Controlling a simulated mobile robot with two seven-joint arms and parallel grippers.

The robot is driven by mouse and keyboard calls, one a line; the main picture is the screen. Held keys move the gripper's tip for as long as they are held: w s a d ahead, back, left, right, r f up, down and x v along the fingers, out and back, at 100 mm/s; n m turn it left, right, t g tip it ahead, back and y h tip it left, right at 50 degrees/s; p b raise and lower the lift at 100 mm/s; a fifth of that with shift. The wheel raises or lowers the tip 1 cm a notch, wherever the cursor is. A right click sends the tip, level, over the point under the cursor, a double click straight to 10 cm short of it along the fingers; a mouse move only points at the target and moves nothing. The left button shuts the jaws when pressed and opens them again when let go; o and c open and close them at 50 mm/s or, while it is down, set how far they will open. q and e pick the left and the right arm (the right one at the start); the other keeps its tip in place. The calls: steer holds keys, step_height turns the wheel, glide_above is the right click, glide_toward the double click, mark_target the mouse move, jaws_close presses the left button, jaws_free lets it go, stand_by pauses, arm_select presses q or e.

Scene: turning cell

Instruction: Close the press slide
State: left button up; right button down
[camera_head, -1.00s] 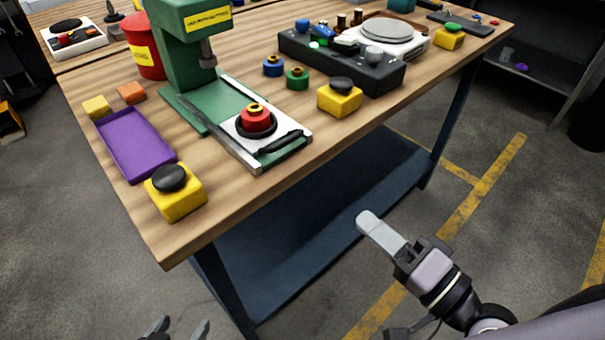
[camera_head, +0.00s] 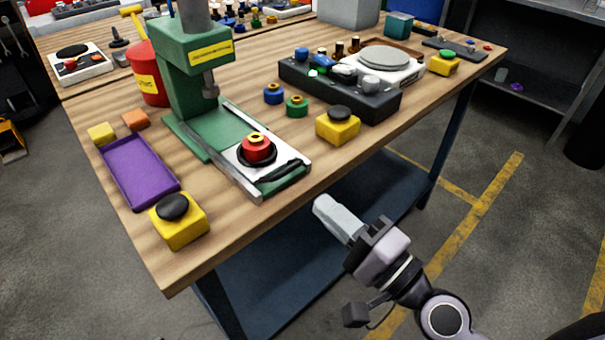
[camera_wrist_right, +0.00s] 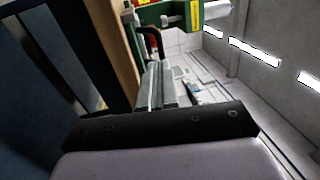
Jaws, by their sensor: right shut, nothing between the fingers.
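The green press (camera_head: 193,75) stands on the wooden bench in the head view. Its slide (camera_head: 232,157) is pulled out in front, clear of the ram, toward the bench's front edge. The slide carries a red part with a brass-coloured top (camera_head: 256,147) in a black ring, and has a black handle (camera_head: 280,170) at its front end. My right gripper (camera_head: 326,206) is shut and empty, off the bench's front edge, to the right of and nearer than the handle, not touching it. Its fingers (camera_wrist_right: 158,85) also show in the right wrist view, with green press parts (camera_wrist_right: 165,14) beyond. My left gripper is not in view.
Two yellow button boxes with black tops (camera_head: 180,230) (camera_head: 338,128) flank the slide. A purple tray (camera_head: 138,172) lies left of the press. Blue and green ringed pieces (camera_head: 297,107) and a dark fixture block (camera_head: 340,88) stand to the right. Open floor lies before the bench.

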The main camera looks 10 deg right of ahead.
mark_target(288, 173)
steer(key=p+x, duration=0.1)
steer(key=x, duration=0.4)
steer(key=shift+w+a, duration=0.2)
steer(key=shift+w, duration=0.1)
steer(key=shift+w+a, duration=0.15)
steer(key=shift+w, duration=0.05)
steer(key=shift+f+p+x, duration=0.15)
steer(key=shift+x, duration=1)
steer(key=shift+f+p+x, duration=0.1)
steer(key=shift+p+x, duration=0.05)
steer(key=shift+x, duration=1)
